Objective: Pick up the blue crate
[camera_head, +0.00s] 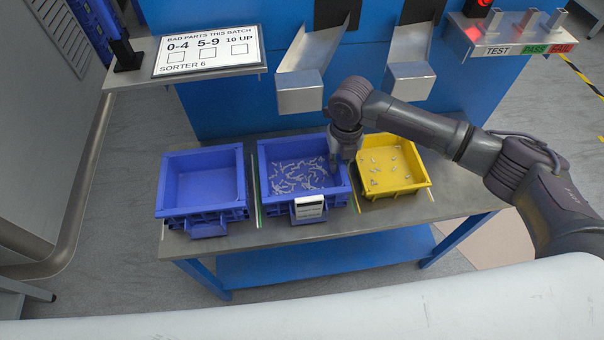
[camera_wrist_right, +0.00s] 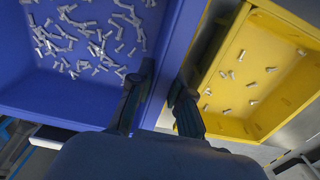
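Two blue crates stand on the grey bench in the head view. The left blue crate (camera_head: 178,190) looks empty. The middle blue crate (camera_head: 300,148) holds many small metal parts and has a white label on its front; it fills the left of the wrist view (camera_wrist_right: 60,105). My right gripper (camera_head: 344,165) points down at this crate's right wall. In the wrist view its fingers (camera_wrist_right: 162,92) straddle that wall, one inside and one outside. They stand apart, with a strip of grey beside the outer finger; contact is unclear. My left gripper is not visible.
A yellow crate (camera_head: 409,188) with several parts stands close right of the middle blue crate; my outer finger is in the narrow gap. Two metal chutes (camera_head: 300,98) (camera_head: 410,83) hang behind the crates. A sign board (camera_head: 207,50) stands back left.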

